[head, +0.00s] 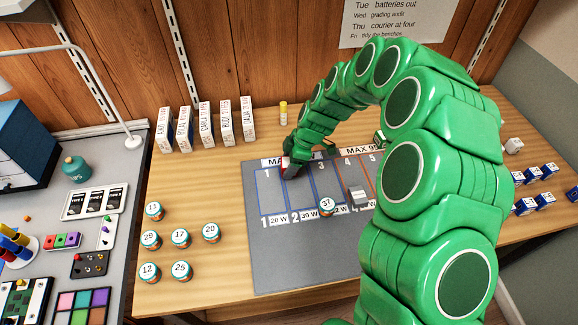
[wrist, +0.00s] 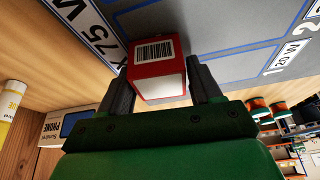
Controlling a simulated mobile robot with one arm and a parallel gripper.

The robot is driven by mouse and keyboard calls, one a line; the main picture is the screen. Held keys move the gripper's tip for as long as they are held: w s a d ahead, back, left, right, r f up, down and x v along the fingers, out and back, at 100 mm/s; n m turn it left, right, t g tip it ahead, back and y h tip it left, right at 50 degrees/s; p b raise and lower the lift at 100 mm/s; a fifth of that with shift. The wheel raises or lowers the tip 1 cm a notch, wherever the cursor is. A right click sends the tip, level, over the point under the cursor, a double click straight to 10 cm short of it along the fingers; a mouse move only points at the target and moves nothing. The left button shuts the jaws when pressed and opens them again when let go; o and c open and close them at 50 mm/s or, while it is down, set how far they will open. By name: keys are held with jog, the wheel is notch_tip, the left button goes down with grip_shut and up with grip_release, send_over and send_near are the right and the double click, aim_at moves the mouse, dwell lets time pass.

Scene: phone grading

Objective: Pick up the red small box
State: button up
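The red small box (wrist: 155,52), red and white with a barcode label, sits between the two fingers of my gripper (wrist: 160,76) in the wrist view. The fingers lie close along both its sides, with little or no gap, and look shut on it. The head view does not show clearly whether the box touches the mat.
Upright white boxes (head: 205,125) and a yellow bottle (head: 283,113) stand behind. Small blue boxes (head: 545,201) lie at right.

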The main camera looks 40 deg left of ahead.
jog(key=c, duration=0.6)
jog(key=shift+r, duration=0.1)
jog(key=shift+c, duration=0.2)
